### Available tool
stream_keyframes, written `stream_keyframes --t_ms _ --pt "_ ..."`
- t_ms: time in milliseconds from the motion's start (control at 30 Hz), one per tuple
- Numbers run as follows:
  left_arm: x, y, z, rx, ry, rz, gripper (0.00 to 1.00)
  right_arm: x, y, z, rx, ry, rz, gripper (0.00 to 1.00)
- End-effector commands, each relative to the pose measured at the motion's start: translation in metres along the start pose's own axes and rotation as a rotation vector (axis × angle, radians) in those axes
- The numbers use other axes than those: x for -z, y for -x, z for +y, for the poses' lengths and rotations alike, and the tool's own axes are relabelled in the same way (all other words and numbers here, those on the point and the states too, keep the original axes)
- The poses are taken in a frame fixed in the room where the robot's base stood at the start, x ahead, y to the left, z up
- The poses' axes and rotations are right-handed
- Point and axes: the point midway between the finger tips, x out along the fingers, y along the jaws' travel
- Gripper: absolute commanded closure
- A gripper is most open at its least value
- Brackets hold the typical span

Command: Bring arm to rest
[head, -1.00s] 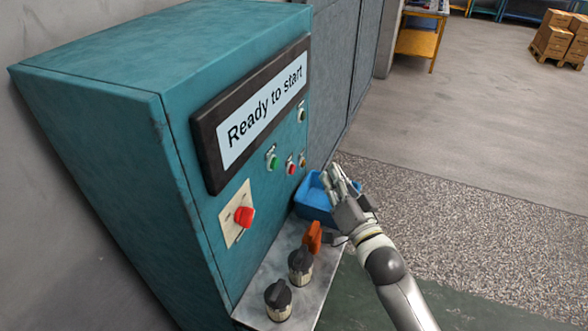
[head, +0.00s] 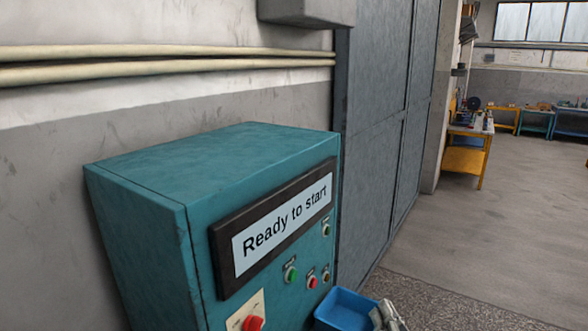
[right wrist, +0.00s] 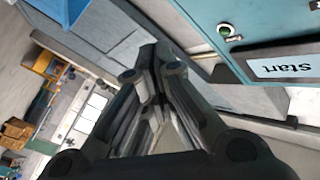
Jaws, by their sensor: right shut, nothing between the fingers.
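My right gripper (head: 386,316) is at the bottom edge of the head view, just right of the blue bin, partly cut off by the frame. In the right wrist view its fingers (right wrist: 152,70) are together, with nothing between them. My left gripper is in neither view. The teal control cabinet (head: 140,215) stands at left with its display (head: 285,225) reading "Ready to start". The cabinet also shows in the right wrist view (right wrist: 210,12).
The blue bin (head: 345,308) sits beside the cabinet front, also seen in the right wrist view (right wrist: 62,8). Green (head: 290,274) and red (head: 311,282) buttons and a red switch knob (head: 253,323) are on the cabinet. Grey panels (head: 375,130) stand behind. Floor at right is open.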

Motion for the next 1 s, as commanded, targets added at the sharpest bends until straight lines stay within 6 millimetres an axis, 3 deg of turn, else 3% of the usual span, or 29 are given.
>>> stream_keyframes --t_ms 267,467,567,800,1000 --pt "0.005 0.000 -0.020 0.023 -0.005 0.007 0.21 -0.027 0.024 0.018 -0.117 0.078 -0.122 1.00" --pt "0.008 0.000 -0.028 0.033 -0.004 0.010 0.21 -0.055 0.055 0.035 -0.226 0.165 -0.271 1.00" --pt "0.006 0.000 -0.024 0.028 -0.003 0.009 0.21 -0.074 0.083 0.045 -0.294 0.226 -0.390 1.00" --pt "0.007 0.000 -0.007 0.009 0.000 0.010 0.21 -0.120 0.184 0.063 -0.428 0.399 -0.793 1.00" --pt "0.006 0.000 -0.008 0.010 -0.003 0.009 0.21 -0.136 0.254 0.063 -0.454 0.486 -1.057 1.00"
